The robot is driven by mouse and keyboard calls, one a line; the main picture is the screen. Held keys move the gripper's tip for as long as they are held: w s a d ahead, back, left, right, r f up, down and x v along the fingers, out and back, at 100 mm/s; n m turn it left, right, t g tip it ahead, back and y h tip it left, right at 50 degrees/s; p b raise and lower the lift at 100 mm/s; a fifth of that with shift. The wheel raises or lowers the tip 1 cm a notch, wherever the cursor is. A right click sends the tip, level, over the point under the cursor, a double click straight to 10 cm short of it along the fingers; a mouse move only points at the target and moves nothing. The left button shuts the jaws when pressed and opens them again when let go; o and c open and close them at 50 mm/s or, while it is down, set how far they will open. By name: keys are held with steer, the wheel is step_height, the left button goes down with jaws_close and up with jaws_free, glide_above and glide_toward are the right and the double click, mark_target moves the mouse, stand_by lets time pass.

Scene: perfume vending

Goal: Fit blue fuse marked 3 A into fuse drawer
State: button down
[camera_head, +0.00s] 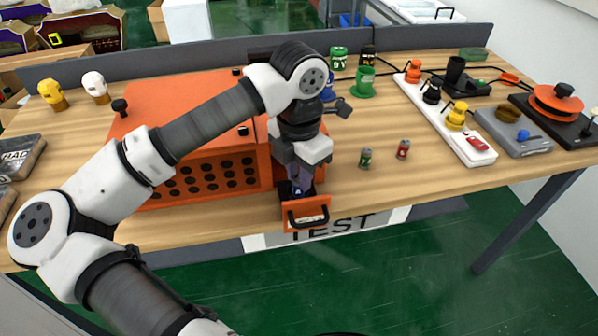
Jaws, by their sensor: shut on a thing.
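The fuse drawer (290,224) is orange with a black handle. It is pulled out at the front right of the orange housing (170,95). My gripper (297,184) points down over the open drawer and is shut on the blue fuse (297,191). Only a small blue patch of the fuse shows low between the fingers, at the drawer's opening. The 3 A marking cannot be read. I cannot tell whether the fuse touches the drawer's inside, as the gripper and the drawer front hide it.
A green fuse (366,159) and a red fuse (403,149) stand on the wooden table (440,170) to the right of the drawer. A white power strip (470,148) with several plugs lies farther right. A green cup-like thing (364,82) stands behind.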

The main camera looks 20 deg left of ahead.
steer(key=c, duration=1.2)
jaws_free()
steer(key=shift+c, duration=0.2)
steer(key=shift+r, duration=0.1)
steer(key=shift+r+p, duration=0.5)
steer(key=shift+p, duration=0.3)
step_height(320, 180, up, 12)
steer(key=b, duration=0.2)
steer(key=shift+f, duration=0.25)
steer(key=shift+s, duration=0.1)
